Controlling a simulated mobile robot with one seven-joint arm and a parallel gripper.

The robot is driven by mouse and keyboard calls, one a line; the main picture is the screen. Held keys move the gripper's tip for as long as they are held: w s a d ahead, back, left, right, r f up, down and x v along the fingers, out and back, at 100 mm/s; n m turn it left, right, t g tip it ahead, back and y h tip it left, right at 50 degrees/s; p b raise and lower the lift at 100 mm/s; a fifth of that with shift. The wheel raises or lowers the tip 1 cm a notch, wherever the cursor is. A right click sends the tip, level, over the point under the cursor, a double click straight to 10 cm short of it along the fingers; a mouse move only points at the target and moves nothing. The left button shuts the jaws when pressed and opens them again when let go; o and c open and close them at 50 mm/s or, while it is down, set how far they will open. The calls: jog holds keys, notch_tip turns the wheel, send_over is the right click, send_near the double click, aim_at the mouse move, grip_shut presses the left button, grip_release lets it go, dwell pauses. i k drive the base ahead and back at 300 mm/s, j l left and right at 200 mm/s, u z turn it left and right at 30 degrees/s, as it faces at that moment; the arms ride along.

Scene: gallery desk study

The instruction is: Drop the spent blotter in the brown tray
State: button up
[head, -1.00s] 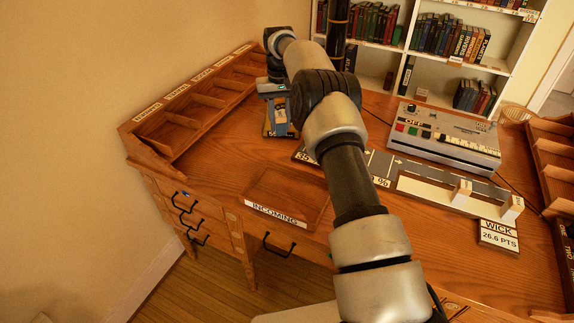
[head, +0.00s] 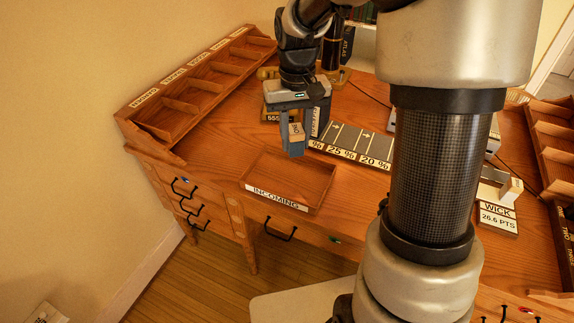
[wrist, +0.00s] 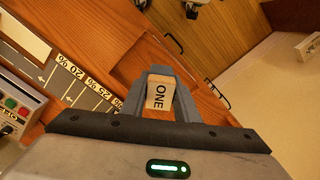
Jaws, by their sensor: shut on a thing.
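My gripper (head: 292,148) is shut on a small tan block marked "ONE" (wrist: 159,96), seen between the fingers in the wrist view; I take it to be the blotter. Its tan face (head: 297,132) also shows in the head view, partly covered by the fingers. The gripper points down and holds it above the desk, close behind the brown tray. The shallow brown wooden tray (head: 286,181), labelled "INCOMING", lies near the desk's front edge and looks empty.
A grey strip (head: 350,137) with arrows and percent labels lies right of the tray. A wooden pigeonhole rack (head: 200,75) runs along the left. A "WICK" plate (head: 497,217) is at the right. Bare desk lies left of the tray.

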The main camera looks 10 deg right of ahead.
aim_at(294, 178)
jog(key=i+j, duration=0.15)
jog(key=j, duration=0.15)
jog(key=i+j, duration=0.1)
jog(key=j, duration=0.15)
jog(key=i+j, duration=0.15)
jog(key=j, duration=0.15)
jog(key=j+z, duration=0.15)
jog(key=z, duration=0.25)
jog(key=i+j+z, duration=0.1)
jog(key=z, duration=0.3)
jog(key=j+z, duration=0.25)
jog(key=z, duration=0.2)
